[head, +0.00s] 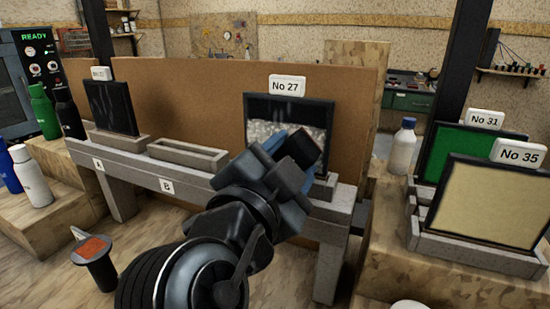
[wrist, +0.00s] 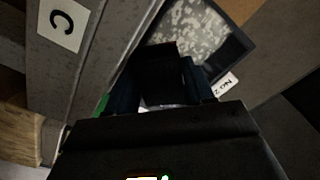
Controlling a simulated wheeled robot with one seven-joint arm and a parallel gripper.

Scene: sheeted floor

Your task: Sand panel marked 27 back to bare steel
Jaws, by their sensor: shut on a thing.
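The panel marked No 27 (head: 289,106) stands upright in the rack at the right end of the bench. Its top and side borders are dark, and a mottled grey-white patch shows in the middle. In the wrist view the block (wrist: 160,68) sits between the fingers, with the mottled panel (wrist: 190,34) just beyond.
The bench (head: 230,178) has slots marked A, B and C; B's tray (head: 187,153) is empty. A dark panel (head: 111,107) stands at A. Panels No 31 (head: 452,148) and No 35 (head: 490,200) stand right. Bottles (head: 30,175) are left; an orange-topped tool (head: 93,250) is front left.

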